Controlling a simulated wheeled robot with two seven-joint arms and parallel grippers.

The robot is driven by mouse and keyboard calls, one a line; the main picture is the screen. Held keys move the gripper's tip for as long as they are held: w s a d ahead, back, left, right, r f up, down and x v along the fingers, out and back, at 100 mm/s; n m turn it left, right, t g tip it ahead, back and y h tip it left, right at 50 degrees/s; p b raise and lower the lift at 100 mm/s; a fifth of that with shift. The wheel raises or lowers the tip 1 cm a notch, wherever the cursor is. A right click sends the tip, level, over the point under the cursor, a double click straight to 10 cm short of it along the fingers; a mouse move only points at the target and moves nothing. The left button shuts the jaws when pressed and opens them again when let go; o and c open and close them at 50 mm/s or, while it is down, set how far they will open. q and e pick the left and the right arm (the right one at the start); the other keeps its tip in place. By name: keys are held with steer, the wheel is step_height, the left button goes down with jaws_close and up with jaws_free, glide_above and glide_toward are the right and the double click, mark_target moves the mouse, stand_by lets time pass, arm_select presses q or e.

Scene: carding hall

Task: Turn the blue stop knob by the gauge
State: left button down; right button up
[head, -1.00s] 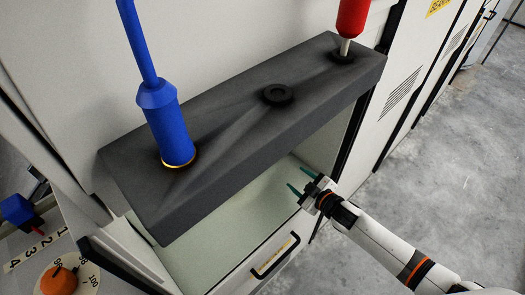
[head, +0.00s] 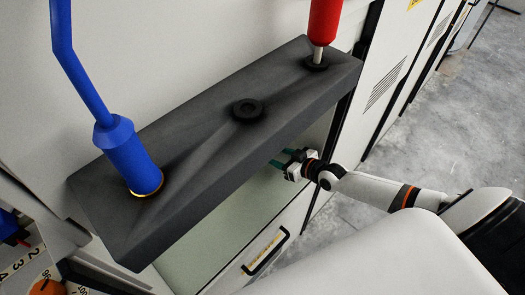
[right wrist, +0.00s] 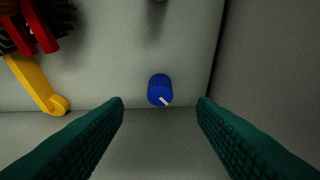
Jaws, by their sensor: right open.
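A small blue knob (right wrist: 160,88) with a white pointer mark sits on a pale grey surface in the right wrist view. It lies between and beyond the two green fingers of my right gripper (right wrist: 161,102), which is open and empty. Neither finger touches the knob. In the head view my right gripper (head: 280,163) reaches into the recess under the dark ledge; the knob is hidden there. I make out no gauge in either view. My left gripper is not in view.
The dark ledge (head: 190,170) overhangs the recess, carrying a blue-handled tool (head: 128,155) and a red-handled one (head: 322,22). A yellow lever (right wrist: 38,85) and red part (right wrist: 38,25) lie left of the knob. A black handle (head: 265,255) is below. Grey floor is clear at right.

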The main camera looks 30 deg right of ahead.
steer(key=b+x, duration=0.1)
steer(key=x, duration=0.6)
steer(key=shift+w+a+f+b, duration=0.1)
steer(key=shift+w+f+b, duration=0.05)
steer(key=shift+w+b, duration=0.25)
steer(key=shift+c, duration=0.3)
steer(key=c, duration=0.9)
